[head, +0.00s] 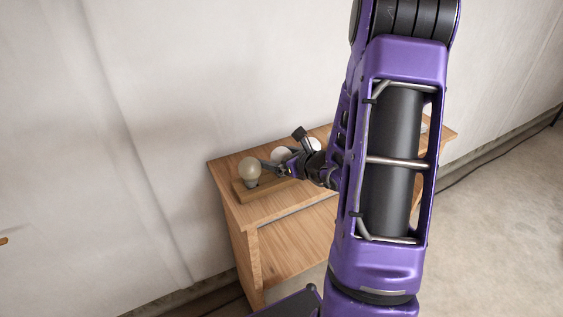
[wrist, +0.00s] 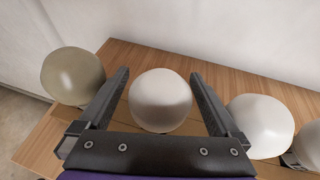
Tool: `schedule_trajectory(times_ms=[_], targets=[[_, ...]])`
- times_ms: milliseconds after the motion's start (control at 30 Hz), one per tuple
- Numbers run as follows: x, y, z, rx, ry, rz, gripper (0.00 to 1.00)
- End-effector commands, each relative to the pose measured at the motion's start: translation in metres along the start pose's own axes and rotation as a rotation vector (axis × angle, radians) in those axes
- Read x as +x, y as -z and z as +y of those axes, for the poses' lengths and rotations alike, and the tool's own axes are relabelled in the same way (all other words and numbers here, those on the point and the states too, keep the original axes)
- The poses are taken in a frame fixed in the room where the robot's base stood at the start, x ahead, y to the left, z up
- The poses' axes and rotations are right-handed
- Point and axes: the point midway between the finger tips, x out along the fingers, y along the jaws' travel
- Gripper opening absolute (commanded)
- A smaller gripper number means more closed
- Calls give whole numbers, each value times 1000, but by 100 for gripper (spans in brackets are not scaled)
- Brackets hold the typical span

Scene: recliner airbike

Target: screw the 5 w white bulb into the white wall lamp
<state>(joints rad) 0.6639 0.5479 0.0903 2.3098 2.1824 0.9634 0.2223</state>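A round white bulb (wrist: 160,98) stands between the two fingers of my gripper (wrist: 160,75) in the wrist view. The fingers are apart, one on each side of it, with a visible gap to the bulb. A duller, greyish-beige bulb (wrist: 72,76) is left of the fingers, and another white bulb (wrist: 260,126) is right of them. No wattage marking is legible. In the head view my gripper (head: 272,167) is low over the row, beside the beige bulb (head: 249,169); a white bulb (head: 281,154) shows behind it. The white wall lamp is not in view.
The bulbs stand in a wooden holder (head: 247,193) on a wooden table (head: 228,173) against a pale wall (head: 170,110). A further bulb (wrist: 309,143) is cut off at the wrist view's right edge. My arm hides much of the table's right side.

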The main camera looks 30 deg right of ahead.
Motion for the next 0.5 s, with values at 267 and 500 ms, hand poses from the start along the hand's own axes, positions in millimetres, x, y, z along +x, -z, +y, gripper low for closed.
schedule_trajectory(times_ms=[267,500], targets=[[0,0,0,0,0,0,46],[0,0,0,0,0,0,15]])
